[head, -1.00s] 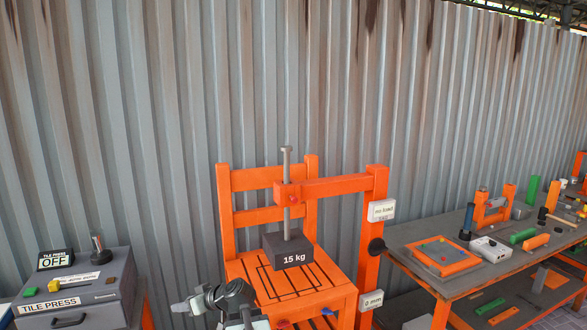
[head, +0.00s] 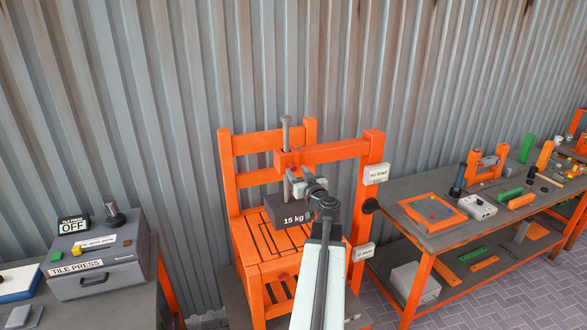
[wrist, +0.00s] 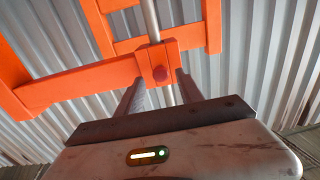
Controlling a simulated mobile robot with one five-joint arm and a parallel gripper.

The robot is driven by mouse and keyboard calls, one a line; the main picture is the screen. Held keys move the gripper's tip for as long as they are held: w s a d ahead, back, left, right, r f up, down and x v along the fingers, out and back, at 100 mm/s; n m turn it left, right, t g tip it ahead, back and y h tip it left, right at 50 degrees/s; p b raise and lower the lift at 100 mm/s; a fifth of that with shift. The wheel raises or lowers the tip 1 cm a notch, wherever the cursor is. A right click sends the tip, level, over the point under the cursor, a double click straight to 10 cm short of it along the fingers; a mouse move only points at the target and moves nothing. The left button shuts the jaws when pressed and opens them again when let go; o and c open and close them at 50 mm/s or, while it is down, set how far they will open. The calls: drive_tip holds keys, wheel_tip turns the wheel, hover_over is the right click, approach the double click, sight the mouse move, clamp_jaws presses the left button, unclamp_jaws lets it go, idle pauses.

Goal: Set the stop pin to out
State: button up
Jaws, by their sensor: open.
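The stop pin looks to be the red knob (wrist: 160,74) on the orange collar (wrist: 156,60) around the grey rod (wrist: 152,22). In the wrist view my gripper (wrist: 156,88) is open, its two fingers pointing up at the collar, one to either side of the knob. I see no contact, and the gap in depth is hard to judge. In the head view my gripper (head: 293,176) is just below the collar (head: 286,158) and hides part of the rod and the knob. A dark block marked 15 kg (head: 282,211) hangs below, partly behind my arm.
The orange chair-like frame (head: 224,180) has a side post with white labels (head: 375,174). A tile press (head: 95,262) reading OFF stands at left. A grey workbench (head: 440,236) with tools is at right. The corrugated wall stands close behind.

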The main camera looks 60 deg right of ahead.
sight(294, 169)
drive_tip(key=x, duration=0.3)
drive_tip(key=shift+w+d, duration=0.2)
drive_tip(key=shift+w, duration=0.15)
clamp_jaws()
idle(1.0)
